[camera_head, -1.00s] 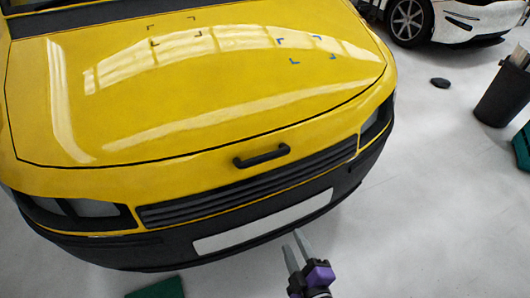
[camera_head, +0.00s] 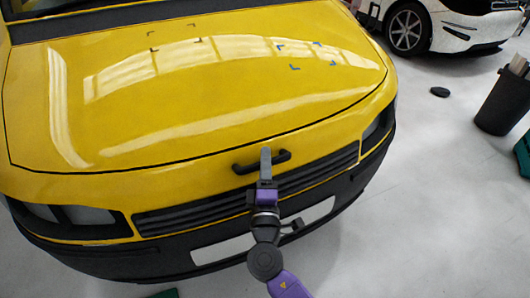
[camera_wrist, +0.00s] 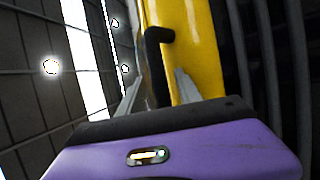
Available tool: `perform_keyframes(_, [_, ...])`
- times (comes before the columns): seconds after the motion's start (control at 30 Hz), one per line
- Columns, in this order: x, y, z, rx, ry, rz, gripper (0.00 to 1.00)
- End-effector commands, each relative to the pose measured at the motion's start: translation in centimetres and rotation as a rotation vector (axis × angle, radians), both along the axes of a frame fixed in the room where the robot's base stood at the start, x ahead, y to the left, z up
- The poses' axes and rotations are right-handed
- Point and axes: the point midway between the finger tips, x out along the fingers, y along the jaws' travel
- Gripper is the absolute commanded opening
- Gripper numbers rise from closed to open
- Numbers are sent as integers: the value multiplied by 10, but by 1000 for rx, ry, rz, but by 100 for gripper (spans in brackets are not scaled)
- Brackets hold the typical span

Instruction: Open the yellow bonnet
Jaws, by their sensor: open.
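The yellow bonnet (camera_head: 230,95) of the car is down, its front edge following a dark seam above the grille. A black bar handle (camera_head: 280,157) sits at the middle of the bonnet's front edge. My gripper (camera_head: 266,158) is in front of the handle, its fingers overlapping it in the head view. In the wrist view, my gripper (camera_wrist: 158,88) is open, and the handle (camera_wrist: 157,42) shows beyond and between its two grey fingers. The yellow panel (camera_wrist: 192,50) rises behind. Whether a finger touches the handle I cannot tell.
The dark grille (camera_head: 325,172) and white plate (camera_head: 318,211) lie below the handle, close to my arm. A black bin (camera_head: 500,100), a dark disc (camera_head: 440,92) and a white car (camera_head: 455,25) stand to the right. Grey floor (camera_head: 430,200) is clear there.

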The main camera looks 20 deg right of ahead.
Motion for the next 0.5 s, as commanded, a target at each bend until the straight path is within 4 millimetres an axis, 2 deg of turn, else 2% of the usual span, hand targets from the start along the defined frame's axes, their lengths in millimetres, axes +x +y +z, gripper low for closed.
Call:
perform_keyframes(0.2, [22, -10, 5, -1, 0, -1, 41])
perform_keyframes(0.5, [26, -12, 5, 1, 1, -1, 41])
